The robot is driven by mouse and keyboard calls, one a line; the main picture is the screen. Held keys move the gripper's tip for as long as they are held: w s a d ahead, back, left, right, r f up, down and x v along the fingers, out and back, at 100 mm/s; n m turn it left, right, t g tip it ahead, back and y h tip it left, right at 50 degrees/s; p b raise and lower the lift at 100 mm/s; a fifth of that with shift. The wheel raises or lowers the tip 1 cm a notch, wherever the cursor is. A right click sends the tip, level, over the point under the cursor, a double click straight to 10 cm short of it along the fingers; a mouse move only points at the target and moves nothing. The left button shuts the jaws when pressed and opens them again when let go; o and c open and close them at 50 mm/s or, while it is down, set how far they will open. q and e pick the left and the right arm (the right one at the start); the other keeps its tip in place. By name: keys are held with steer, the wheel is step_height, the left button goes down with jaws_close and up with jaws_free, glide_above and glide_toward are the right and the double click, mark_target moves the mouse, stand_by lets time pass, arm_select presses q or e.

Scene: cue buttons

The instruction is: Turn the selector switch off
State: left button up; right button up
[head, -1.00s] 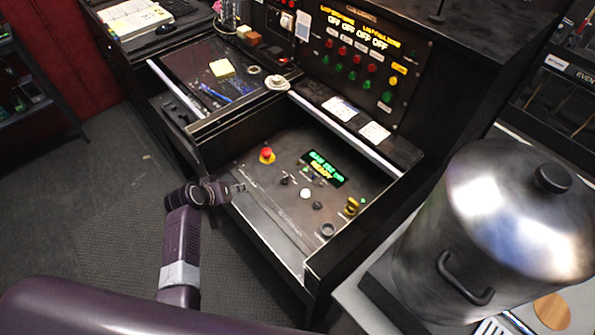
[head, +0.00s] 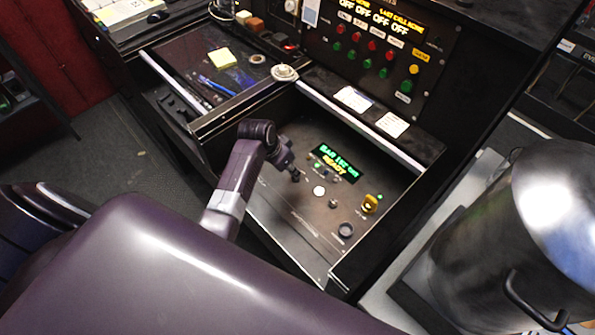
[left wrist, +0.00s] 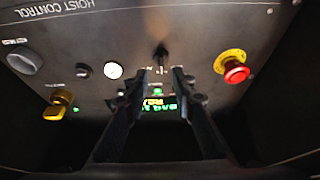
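The black selector switch (left wrist: 160,54), a small dark lever knob, stands on the hoist control panel (left wrist: 200,35) in the left wrist view. It appears just beyond and between my left gripper's fingertips (left wrist: 160,76), which are apart with nothing gripped. I cannot tell whether it touches a finger. In the head view my left gripper (head: 293,169) is low over the open drawer's panel (head: 290,212), with the knob close to its tips. The switch's marked position is too small to read. My right gripper is not in view.
A red mushroom button (left wrist: 235,72) sits to the right in the left wrist view. Drawer walls surround the panel. A metal pot (head: 500,235) stands right.

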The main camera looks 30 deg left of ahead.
arm_select(q)
steer(key=x, duration=0.3)
steer(key=shift+w+f, duration=0.15)
steer(key=shift+f, duration=0.05)
steer(key=shift+w+f, duration=0.1)
steer(key=shift+f, duration=0.2)
steer(key=shift+w+f, duration=0.15)
steer(key=shift+f, duration=0.25)
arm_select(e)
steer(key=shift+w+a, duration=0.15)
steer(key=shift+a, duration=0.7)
arm_select(q)
steer(key=shift+c, duration=0.4)
steer(key=c, duration=0.5)
jaws_close()
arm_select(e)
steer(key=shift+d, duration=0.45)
